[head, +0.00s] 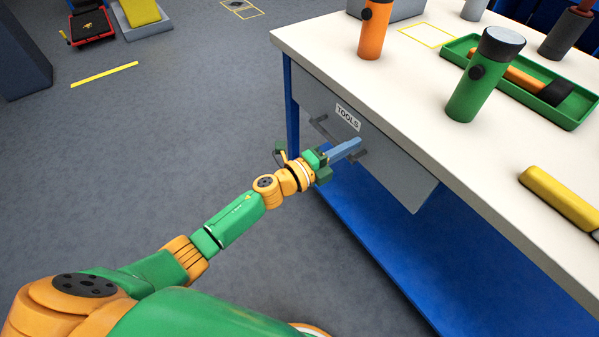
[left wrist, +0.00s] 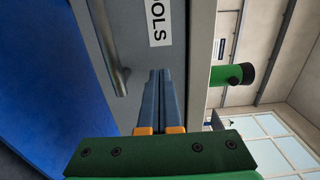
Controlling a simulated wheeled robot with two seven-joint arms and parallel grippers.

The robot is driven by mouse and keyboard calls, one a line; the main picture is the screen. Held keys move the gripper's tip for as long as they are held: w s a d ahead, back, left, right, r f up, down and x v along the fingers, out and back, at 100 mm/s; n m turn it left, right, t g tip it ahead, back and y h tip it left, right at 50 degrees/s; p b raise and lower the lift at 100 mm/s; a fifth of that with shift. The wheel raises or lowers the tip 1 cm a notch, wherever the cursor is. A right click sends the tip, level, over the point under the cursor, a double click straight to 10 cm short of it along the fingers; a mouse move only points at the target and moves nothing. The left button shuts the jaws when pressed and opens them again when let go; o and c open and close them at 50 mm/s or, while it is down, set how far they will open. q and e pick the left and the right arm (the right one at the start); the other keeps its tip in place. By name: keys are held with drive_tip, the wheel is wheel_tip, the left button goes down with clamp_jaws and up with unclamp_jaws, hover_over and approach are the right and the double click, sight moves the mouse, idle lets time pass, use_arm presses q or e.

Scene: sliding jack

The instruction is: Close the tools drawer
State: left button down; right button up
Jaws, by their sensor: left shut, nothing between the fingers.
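The tools drawer (head: 385,170) is a grey front under the white bench top, with a white TOOLS label (head: 348,117) and a dark bar handle (head: 322,128). Its front sits close under the bench edge; I cannot tell whether a small gap remains. My left gripper (head: 357,145) is shut and empty, its blue-grey fingers pointing at the drawer front by the handle and below the label. In the left wrist view the fingertips (left wrist: 160,73) lie beside the handle (left wrist: 108,48) against the grey front (left wrist: 185,50); contact is unclear. My right gripper is not in view.
On the bench top (head: 420,95) stand an orange flashlight (head: 374,30) and a green flashlight (head: 480,80). A green tray (head: 570,118) and a yellow tool (head: 560,200) are farther right. A blue lower shelf (head: 450,265) lies below. The floor (head: 170,130) at left is largely clear.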

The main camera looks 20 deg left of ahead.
use_arm(q)
drive_tip(key=v, duration=1.1)
drive_tip(key=s+a+f+n+g+y, duration=0.1)
drive_tip(key=a+f+n+y, duration=0.3)
drive_tip(key=f, duration=0.4)
drive_tip(key=s+a+f+n+y, duration=0.1)
drive_tip(key=a+f+n+y, duration=0.15)
drive_tip(key=f+n, duration=0.4)
drive_tip(key=s+a+f+n+g+y, duration=0.2)
drive_tip(key=s+f+n+g, duration=0.25)
drive_tip(key=s+f, duration=0.55)
drive_tip(key=s+a+f+n+g+y, duration=0.3)
drive_tip(key=s+f+n, duration=0.2)
drive_tip(key=s+f, duration=0.55)
drive_tip(key=s+d+f+n+g, duration=0.1)
drive_tip(key=s+f+n+g, duration=0.1)
drive_tip(key=s, duration=0.5)
drive_tip(key=s+d+f+n+g, duration=0.1)
drive_tip(key=s+d+f+g, duration=0.15)
drive_tip(key=s, duration=0.45)
wheel_tip(320, 180, up, 19)
drive_tip(key=a+p, duration=0.1)
drive_tip(key=p, duration=1.8)
drive_tip(key=shift+w, duration=0.5)
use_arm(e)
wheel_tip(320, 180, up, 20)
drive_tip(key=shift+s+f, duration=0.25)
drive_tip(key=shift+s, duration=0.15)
